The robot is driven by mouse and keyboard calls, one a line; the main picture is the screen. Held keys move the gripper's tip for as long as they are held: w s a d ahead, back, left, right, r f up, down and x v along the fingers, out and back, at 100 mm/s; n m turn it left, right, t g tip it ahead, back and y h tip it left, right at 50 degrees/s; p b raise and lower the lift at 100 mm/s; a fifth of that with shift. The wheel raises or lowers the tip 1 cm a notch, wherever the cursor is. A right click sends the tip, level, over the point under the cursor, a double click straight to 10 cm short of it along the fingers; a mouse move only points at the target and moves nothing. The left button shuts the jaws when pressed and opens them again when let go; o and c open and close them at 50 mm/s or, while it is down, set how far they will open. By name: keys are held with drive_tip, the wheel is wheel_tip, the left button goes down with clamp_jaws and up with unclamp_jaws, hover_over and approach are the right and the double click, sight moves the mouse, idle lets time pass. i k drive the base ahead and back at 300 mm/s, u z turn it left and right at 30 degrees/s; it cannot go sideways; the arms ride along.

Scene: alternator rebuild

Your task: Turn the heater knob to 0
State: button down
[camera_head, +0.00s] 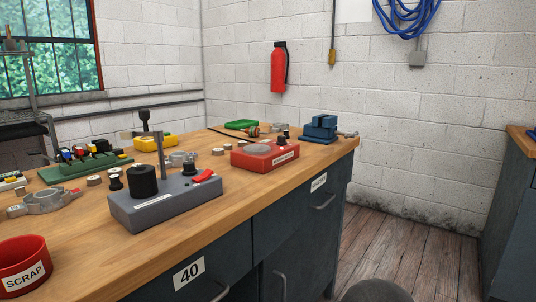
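A red box (266,158) with a round grey plate (258,149) on top sits on the bench near its right front edge; it looks like the heater. A dark knob (282,140) stands at its back right. The knob's pointer and scale are too small to read, and so is the box's white label. My gripper is not in view.
A grey box (165,207) with a black cylinder, a post and a red lever stands left of the red box on the wooden bench (230,215). A blue vise (320,130) is behind right. A red SCRAP bin (22,266) is front left.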

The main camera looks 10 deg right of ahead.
sight(281, 139)
drive_tip(key=k, duration=0.6)
drive_tip(key=z, duration=0.8)
drive_tip(key=i, duration=1.05)
